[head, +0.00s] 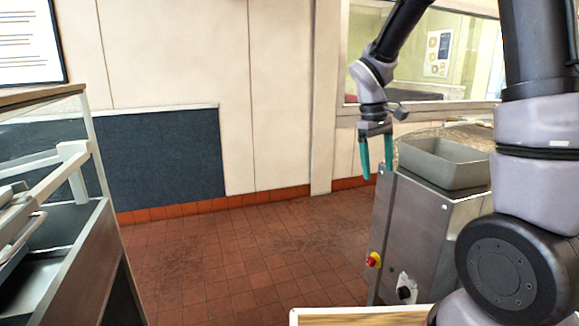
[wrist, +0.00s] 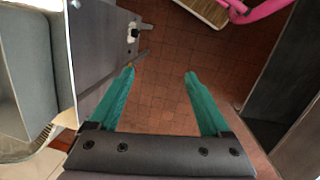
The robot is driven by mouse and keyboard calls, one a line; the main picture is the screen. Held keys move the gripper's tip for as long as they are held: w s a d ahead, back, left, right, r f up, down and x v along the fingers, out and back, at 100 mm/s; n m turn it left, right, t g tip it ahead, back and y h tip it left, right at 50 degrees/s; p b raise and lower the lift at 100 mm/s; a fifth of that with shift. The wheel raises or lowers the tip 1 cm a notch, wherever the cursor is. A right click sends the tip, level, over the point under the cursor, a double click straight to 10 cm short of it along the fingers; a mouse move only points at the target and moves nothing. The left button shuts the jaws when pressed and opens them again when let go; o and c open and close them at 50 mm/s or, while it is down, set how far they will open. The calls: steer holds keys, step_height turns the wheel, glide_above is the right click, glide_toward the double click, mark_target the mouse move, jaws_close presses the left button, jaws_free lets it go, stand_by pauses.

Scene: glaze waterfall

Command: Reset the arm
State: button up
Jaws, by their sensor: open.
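My gripper (head: 376,158) hangs pointing down from my arm at the right of the head view, beside the steel machine. Its two teal fingers are apart with nothing between them. In the wrist view my gripper (wrist: 160,85) also shows open and empty, with the tiled floor beyond the fingertips. My arm comes in from the right edge of the head view and is bent, with the gripper in the air.
A steel machine (head: 408,235) with a grey tray (head: 445,165) on top and a red button (head: 374,259) stands close to the gripper. A metal counter (head: 85,250) is at the left. The tiled floor (head: 230,255) between them is clear.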

steer(key=s+d+r+m+t+y, duration=0.2)
steer(key=s+r+m+t, duration=0.5)
steer(key=s+r, duration=0.8)
steer(key=shift+s+r+m+t+y, duration=0.3)
steer(key=shift+r+m+t+y, duration=0.1)
steer(key=shift+r+m+y, duration=0.65)
steer(key=shift+f, duration=0.1)
stand_by(0.9)
